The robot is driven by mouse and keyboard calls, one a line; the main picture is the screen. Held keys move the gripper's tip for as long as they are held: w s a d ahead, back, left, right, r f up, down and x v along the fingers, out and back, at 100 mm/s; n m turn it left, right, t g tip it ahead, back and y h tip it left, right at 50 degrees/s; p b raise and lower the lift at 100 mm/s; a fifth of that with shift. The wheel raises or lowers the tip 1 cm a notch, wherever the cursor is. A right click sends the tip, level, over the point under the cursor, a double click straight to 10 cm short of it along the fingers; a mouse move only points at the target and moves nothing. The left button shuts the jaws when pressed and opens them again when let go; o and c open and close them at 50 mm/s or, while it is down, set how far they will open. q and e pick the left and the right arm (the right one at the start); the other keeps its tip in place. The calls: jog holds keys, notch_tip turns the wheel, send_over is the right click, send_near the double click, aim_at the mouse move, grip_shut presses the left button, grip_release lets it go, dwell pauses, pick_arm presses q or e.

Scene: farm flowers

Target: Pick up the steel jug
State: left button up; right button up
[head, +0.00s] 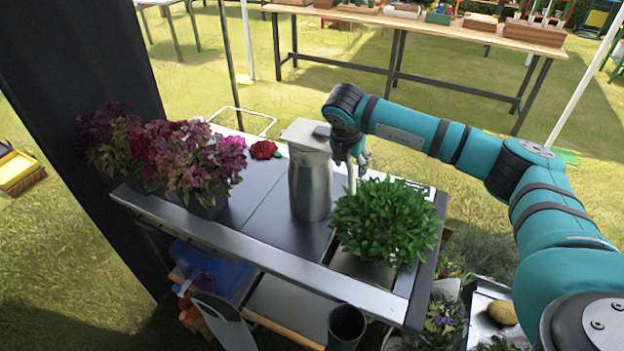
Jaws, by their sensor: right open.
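The steel jug (310,182) stands upright on the metal cart top, between the purple flowers and the green leafy plant. It is silver with a pale flat top. My right gripper (357,172) is at the jug's right side, near its upper part, with the fingers pointing down. It is open. The wrist overlaps the jug's top right edge in the picture, and I cannot tell whether it touches. The jug's far side is hidden. My left gripper is not in view.
A green leafy plant (385,222) stands close to the right of the jug. Purple and red flowers (196,158) fill the cart's left end, with a red rose (263,150) behind. The cart top (262,215) is bare left of the jug. A long wooden table (440,28) stands behind.

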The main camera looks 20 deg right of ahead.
aim_at(351, 171)
jog(key=shift+p+x, duration=0.85)
jog(key=shift+x, duration=2.7)
jog(key=shift+a, duration=0.1)
grip_shut()
